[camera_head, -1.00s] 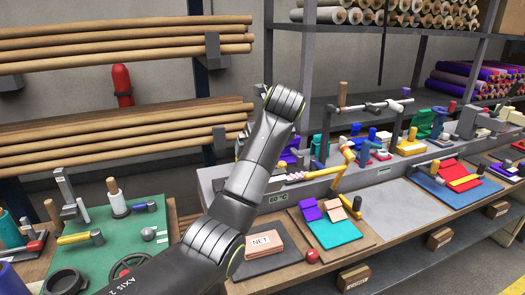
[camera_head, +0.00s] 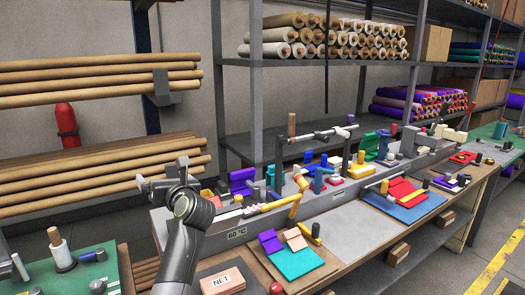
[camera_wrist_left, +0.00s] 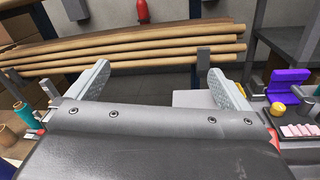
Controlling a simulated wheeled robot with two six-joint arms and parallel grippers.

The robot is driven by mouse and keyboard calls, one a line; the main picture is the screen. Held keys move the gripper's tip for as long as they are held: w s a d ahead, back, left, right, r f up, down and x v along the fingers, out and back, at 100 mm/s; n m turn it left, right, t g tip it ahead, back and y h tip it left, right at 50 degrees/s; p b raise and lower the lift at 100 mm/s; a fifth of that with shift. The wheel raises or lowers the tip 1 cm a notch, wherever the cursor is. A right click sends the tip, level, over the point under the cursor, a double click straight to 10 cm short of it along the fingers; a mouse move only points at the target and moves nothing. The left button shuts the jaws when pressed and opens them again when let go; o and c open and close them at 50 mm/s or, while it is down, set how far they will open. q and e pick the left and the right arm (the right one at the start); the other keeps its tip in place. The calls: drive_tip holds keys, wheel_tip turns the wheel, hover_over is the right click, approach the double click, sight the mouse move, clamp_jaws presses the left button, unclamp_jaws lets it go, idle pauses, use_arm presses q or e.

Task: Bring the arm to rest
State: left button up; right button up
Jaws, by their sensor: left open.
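My left arm (camera_head: 178,250) rises from the bottom of the head view, left of centre. Its gripper (camera_head: 158,185) is above the left end of the grey bench unit, in front of the wooden poles, and appears empty. In the left wrist view the two pale fingers (camera_wrist_left: 160,88) stand wide apart with nothing between them. They point toward the poles (camera_wrist_left: 130,50) and the wall behind. My right gripper is in neither view.
A brown block marked NET (camera_head: 222,281), a board with purple and teal felt (camera_head: 296,262), and a red and blue felt stack (camera_head: 404,200) lie on the bench. A red cylinder (camera_head: 66,125) hangs by the poles. A green table (camera_head: 95,278) is at lower left.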

use_arm(q)
drive_tip(key=s+d+f+m+t+h, duration=0.25)
drive_tip(key=s+m+t+h, duration=0.75)
drive_tip(key=m, duration=1)
drive_tip(key=s+d+f+m+g+h, duration=0.35)
drive_tip(key=s+f+m, duration=0.25)
drive_tip(key=f+m, duration=0.2)
drive_tip(key=s+d+f+m+g+h, duration=0.2)
drive_tip(key=s+f+m+g+h, duration=0.3)
drive_tip(key=f+m, duration=0.3)
drive_tip(key=s+a+f+m+g+y, duration=0.4)
drive_tip(key=s+f+g, duration=0.1)
drive_tip(key=s+f, duration=0.6)
drive_tip(key=s+a+f+g+y, duration=0.3)
drive_tip(key=s+a, duration=0.1)
drive_tip(key=s, duration=0.5)
drive_tip(key=s+a+f+g+y, duration=0.25)
drive_tip(key=s+a+g, duration=0.2)
drive_tip(key=s, duration=0.45)
wheel_tip(320, 180, down, 25)
drive_tip(key=a+b, duration=0.1)
drive_tip(key=s+d+f+g+h, duration=0.1)
drive_tip(key=s+f, duration=1.3)
drive_tip(key=f, duration=0.3)
drive_tip(key=shift+s+g+b, duration=0.3)
drive_tip(key=shift+g+b, duration=0.1)
